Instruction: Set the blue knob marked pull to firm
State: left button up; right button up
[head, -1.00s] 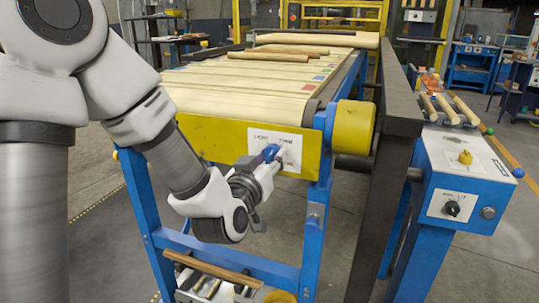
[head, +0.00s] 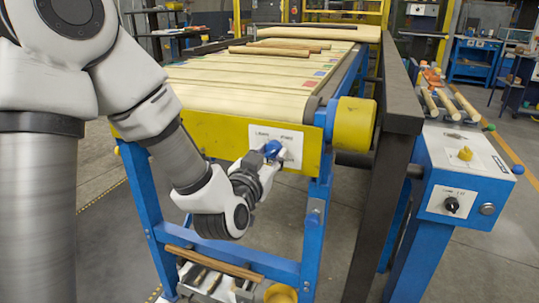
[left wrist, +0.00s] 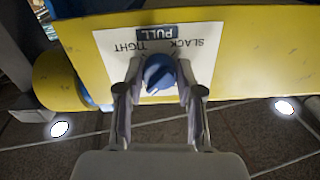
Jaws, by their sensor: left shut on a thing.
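The blue knob (head: 272,149) sits on a white label plate (head: 291,158) on the yellow end panel of the conveyor. In the left wrist view the knob (left wrist: 159,72) is seen face on. The plate (left wrist: 112,63) there reads upside down: PULL, with SLACK at right and TIGHT at left; I see no word "firm" there. Which mark the knob points to is unclear. My left gripper (head: 262,166) is shut on the knob, with one finger on each side, as the left wrist view shows (left wrist: 160,77). My right gripper is out of view.
The conveyor bed (head: 245,85) carries wooden slats and turned pieces. A yellow roller cover (head: 355,125) and a dark post (head: 385,190) stand right of the panel. A blue control box (head: 465,185) has a yellow knob (head: 465,154) and a black knob (head: 452,204).

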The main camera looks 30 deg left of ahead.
pick_arm(q)
jog(key=o, duration=1.1)
jog(key=shift+o, duration=0.2)
